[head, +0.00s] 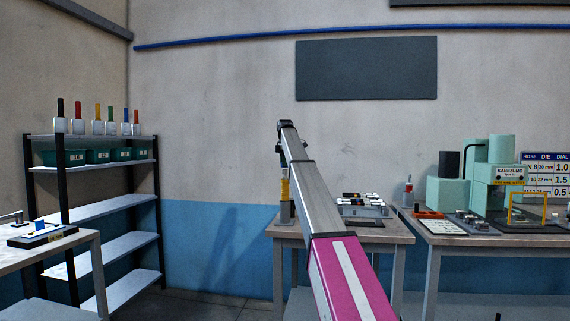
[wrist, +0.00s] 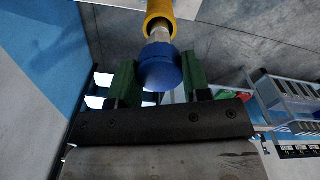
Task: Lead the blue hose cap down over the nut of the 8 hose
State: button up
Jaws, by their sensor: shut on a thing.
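In the wrist view my gripper (wrist: 160,72) has two green fingers, shut on the blue hose cap (wrist: 160,66), a round cap held between them. Right beyond the cap shows a silver nut (wrist: 158,35) at the end of a yellow hose (wrist: 160,10). The cap overlaps the nut's near end in the picture; whether it touches or sits over the nut I cannot tell. In the head view a yellow upright piece (head: 285,186) stands at the left end of the middle table, partly behind my arm. My gripper's fingers and the cap are not discernible there.
The middle table (head: 398,235) carries a grey tray of small parts (head: 360,210). The right table (head: 452,239) holds a pale green machine (head: 493,170). A shelf rack (head: 120,205) with green bins stands left. A front-left bench (head: 70,240) holds a small fixture.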

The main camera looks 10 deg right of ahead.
jog(key=shift+f, duration=1.5)
jog(key=o, duration=1)
jog(key=shift+r, duration=0.1)
